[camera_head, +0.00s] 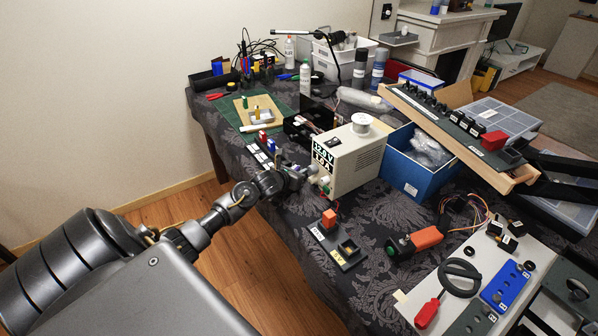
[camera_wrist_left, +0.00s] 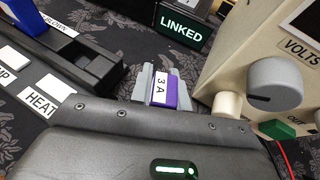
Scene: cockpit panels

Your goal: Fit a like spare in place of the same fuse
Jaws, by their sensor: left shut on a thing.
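My left gripper (camera_head: 302,172) is at the table's left edge, between the fuse block and the cream power supply. In the left wrist view its fingers (camera_wrist_left: 156,87) are shut on a purple fuse (camera_wrist_left: 164,91) with a white "3 A" label. The fuse block (camera_head: 262,152) carries blue and red fuses and white labels. In the left wrist view a dark block shows a blue fuse (camera_wrist_left: 27,14), a "BLOWN" label and a "HEAT" label (camera_wrist_left: 42,96). Whether the held fuse touches anything below is hidden. My right gripper is not seen.
The power supply (camera_head: 352,160), reading 12.8 V and 1.8 A, stands close right of the gripper. A lit "LINKED" sign (camera_wrist_left: 181,23) is beyond the fingers.

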